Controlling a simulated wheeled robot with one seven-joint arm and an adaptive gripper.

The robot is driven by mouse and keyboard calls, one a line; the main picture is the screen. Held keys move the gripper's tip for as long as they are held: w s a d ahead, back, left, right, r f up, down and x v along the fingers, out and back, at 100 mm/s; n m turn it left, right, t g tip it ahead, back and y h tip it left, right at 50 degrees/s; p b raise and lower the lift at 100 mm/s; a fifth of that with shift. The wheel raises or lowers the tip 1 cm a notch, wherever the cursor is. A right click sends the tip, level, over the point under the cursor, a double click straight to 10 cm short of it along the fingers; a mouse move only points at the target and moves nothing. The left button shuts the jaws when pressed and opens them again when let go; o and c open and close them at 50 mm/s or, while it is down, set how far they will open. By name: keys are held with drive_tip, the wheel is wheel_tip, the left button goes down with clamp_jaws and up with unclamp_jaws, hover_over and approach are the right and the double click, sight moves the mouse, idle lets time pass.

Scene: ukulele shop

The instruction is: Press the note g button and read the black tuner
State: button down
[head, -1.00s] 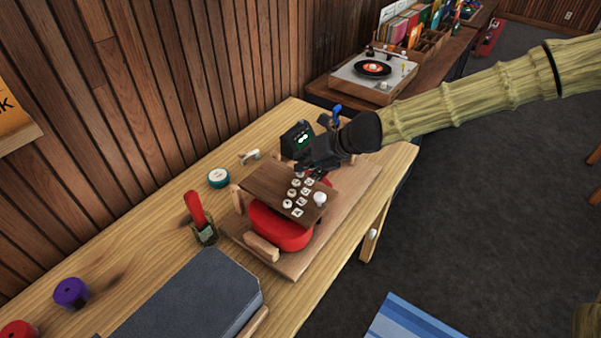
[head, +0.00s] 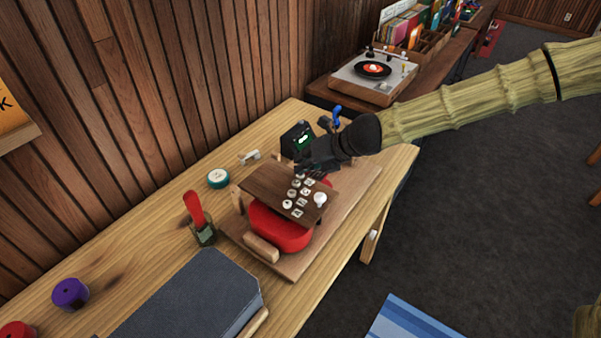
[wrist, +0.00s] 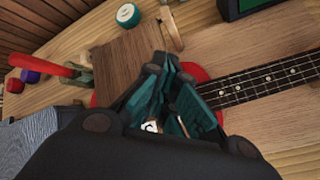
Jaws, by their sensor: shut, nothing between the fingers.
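My gripper (head: 304,167) is shut and empty, just over the far end of the button rows on the brown wooden panel (head: 265,184). It also shows in the wrist view (wrist: 172,72), where its fingers hide most of the buttons. Several small white lettered buttons (head: 297,213) and a larger white knob (head: 320,199) sit on the panel. I cannot tell for certain which button is note g, nor whether the fingers touch one. The black tuner (head: 297,139) stands behind the gripper with a lit green screen; its reading is too small to make out.
The panel sits over a red ukulele (head: 276,228) on a wooden board (head: 340,210). A turntable (head: 372,76) is behind.

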drive_tip(key=shift+r, duration=0.15)
drive_tip(key=shift+r+p, duration=0.8)
drive_tip(key=shift+p, duration=0.05)
drive_tip(key=shift+r+p, duration=2.25)
drive_tip(key=shift+r, duration=0.25)
